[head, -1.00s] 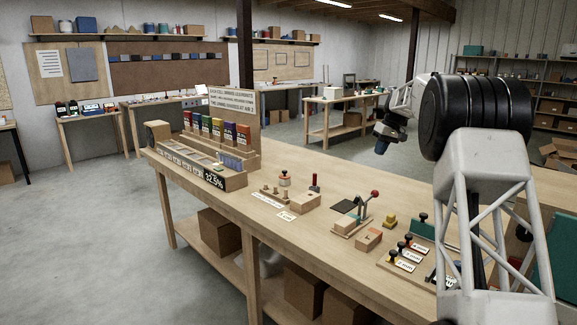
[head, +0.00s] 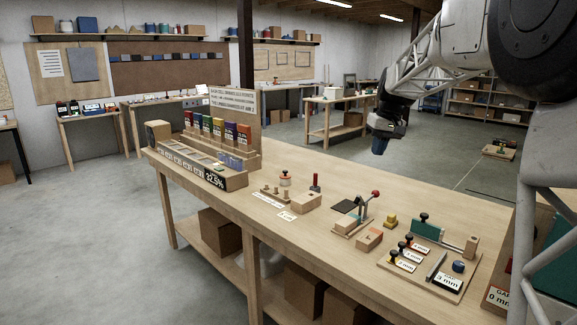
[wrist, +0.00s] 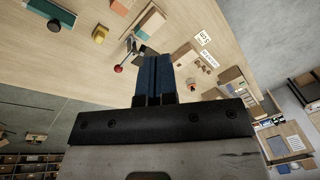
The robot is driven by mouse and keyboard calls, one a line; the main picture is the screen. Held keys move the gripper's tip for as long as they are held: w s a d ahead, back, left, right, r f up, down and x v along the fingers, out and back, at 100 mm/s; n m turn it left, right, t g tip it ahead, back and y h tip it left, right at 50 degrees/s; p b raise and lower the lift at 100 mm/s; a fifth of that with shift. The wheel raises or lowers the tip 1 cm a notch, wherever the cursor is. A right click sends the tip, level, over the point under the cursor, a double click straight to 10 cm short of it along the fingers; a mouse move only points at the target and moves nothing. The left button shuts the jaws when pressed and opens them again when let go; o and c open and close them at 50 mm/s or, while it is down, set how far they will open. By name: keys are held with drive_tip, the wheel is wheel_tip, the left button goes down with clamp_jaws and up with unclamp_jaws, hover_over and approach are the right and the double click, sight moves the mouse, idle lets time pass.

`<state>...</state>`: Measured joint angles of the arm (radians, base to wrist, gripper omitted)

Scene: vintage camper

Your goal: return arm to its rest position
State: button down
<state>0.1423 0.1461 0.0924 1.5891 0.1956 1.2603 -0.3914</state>
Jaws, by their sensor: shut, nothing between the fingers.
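My gripper (head: 380,145) hangs in the air beyond the far edge of the workbench (head: 290,235), fingers pointing down, in the head view. In the wrist view its blue fingers (wrist: 155,78) are together with nothing between them. My arm spans the right side of the head view and hides part of the background there.
The bench carries a rack of coloured packets (head: 217,132), a red-knobbed lever press (head: 357,213), a yellow block (head: 390,221) and a board of black-knobbed gauges (head: 425,268). A bare stretch of bench top lies at its far side. Shelves (head: 490,98) stand behind.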

drive_tip(key=s+a, duration=0.3)
drive_tip(key=s, duration=1.1)
drive_tip(key=s+a+f, duration=0.1)
drive_tip(key=s+f, duration=0.4)
drive_tip(key=s, duration=0.7)
drive_tip(key=s+a+f+m+t+h, duration=0.1)
drive_tip(key=s+f, duration=0.4)
drive_tip(key=s, duration=0.7)
drive_tip(key=s+a+f+m+h, duration=0.1)
drive_tip(key=s+f, duration=0.4)
drive_tip(key=s, duration=0.7)
drive_tip(key=shift+s+a+t, duration=0.2)
drive_tip(key=shift+a+t, duration=0.1)
drive_tip(key=shift+a, duration=0.55)
